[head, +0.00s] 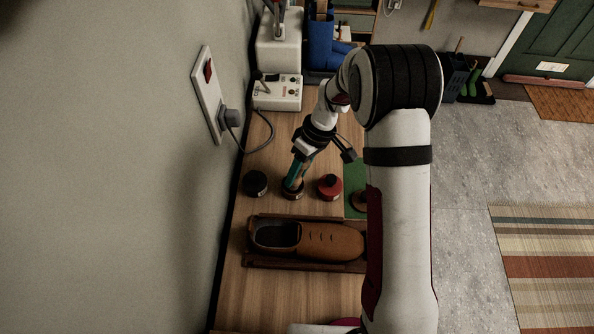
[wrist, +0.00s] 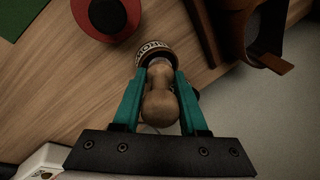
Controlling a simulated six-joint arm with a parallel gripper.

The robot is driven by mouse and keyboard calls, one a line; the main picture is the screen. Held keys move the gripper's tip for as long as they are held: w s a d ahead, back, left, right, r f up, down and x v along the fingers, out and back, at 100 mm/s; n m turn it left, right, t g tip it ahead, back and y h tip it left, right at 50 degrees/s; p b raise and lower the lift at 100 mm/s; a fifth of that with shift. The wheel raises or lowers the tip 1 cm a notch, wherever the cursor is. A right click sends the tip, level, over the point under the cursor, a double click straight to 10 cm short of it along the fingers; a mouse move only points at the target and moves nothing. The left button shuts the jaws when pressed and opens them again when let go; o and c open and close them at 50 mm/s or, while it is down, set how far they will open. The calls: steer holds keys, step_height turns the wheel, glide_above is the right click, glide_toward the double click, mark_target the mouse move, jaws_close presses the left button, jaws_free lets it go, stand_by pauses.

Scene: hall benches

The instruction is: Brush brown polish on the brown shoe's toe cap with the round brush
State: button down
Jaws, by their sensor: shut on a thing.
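My gripper (head: 294,180) points down over the middle tin on the bench. In the wrist view its teal fingers (wrist: 160,76) are shut on the wooden handle of the round brush (wrist: 160,106). The brush's bristle end is at the brown polish tin (wrist: 154,50), which has lettering round its side; it also shows in the head view (head: 292,194). Whether the bristles touch the polish is hidden. The brown shoe (head: 330,239) lies on its side-to-side length in a dark wooden tray (head: 262,264), toe to the right, partly behind my arm.
A black tin (head: 255,183) stands left of the brown one, and a red tin (head: 329,187) with a dark knob stands right. A green mat (head: 353,174) lies beyond it. A white box with a lever (head: 278,93) and a wall plug (head: 229,118) with cable are behind.

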steer(key=shift+w+r, duration=0.1)
steer(key=shift+r, duration=3.2)
steer(key=s+d+r+m+t, duration=0.35)
steer(key=d+r+m, duration=0.75)
steer(key=r, duration=0.6)
steer(key=s+f+n+g, duration=0.1)
steer(key=s+f+g, duration=0.1)
steer(key=s+f, duration=0.2)
steer(key=s+d+f+n+g, duration=0.1)
steer(key=s+f, duration=0.3)
steer(key=f, duration=0.4)
steer(key=s+f+g, duration=0.2)
steer(key=s+f, duration=0.3)
steer(key=f, duration=0.1)
steer(key=shift+d+f+n+g+h, duration=0.1)
steer(key=shift+d+n+g+h, duration=0.05)
steer(key=shift+n+g+h, duration=0.2)
steer(key=shift+w+a+f, duration=0.1)
steer(key=shift+a+f, duration=0.1)
steer(key=shift+f, duration=0.55)
steer(key=shift+a+f, duration=0.2)
steer(key=shift+f, duration=0.5)
